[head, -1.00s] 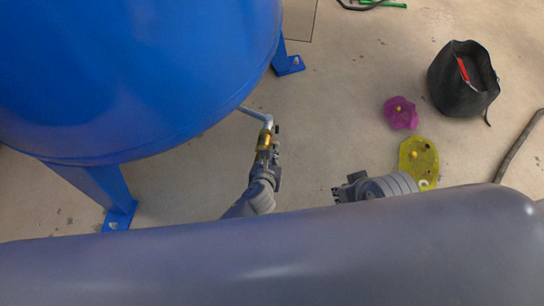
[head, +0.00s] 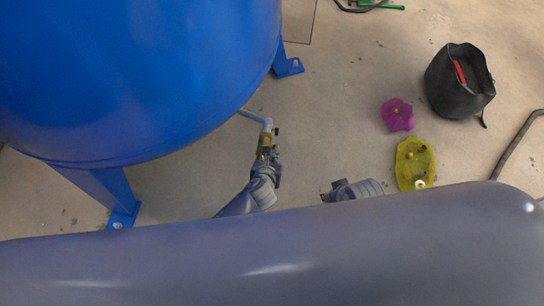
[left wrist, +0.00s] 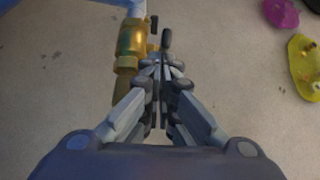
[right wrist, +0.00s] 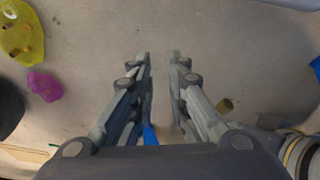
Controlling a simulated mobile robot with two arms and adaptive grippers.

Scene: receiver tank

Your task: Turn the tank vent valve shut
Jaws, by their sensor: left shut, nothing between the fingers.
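The big blue tank (head: 140,70) fills the upper left of the head view. A grey pipe (head: 257,118) leaves its underside and bends down to the brass vent valve (head: 264,142). In the left wrist view the brass valve (left wrist: 130,45) stands just left of my fingertips, with a dark handle (left wrist: 166,40) just beyond them. My left gripper (left wrist: 160,68) is shut and empty, close beside the valve; I cannot tell whether it touches. My right gripper (right wrist: 159,62) is open and empty, apart from the valve; it also shows in the head view (head: 326,195).
Blue tank legs (head: 122,215) (head: 288,67) stand on the floor. To the right lie a magenta piece (head: 398,115), a yellow piece (head: 407,165), a black bag (head: 459,85) and a dark hose (head: 515,145). A large grey cylinder (head: 300,245) crosses the foreground. Floor between the valve and the magenta piece is clear.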

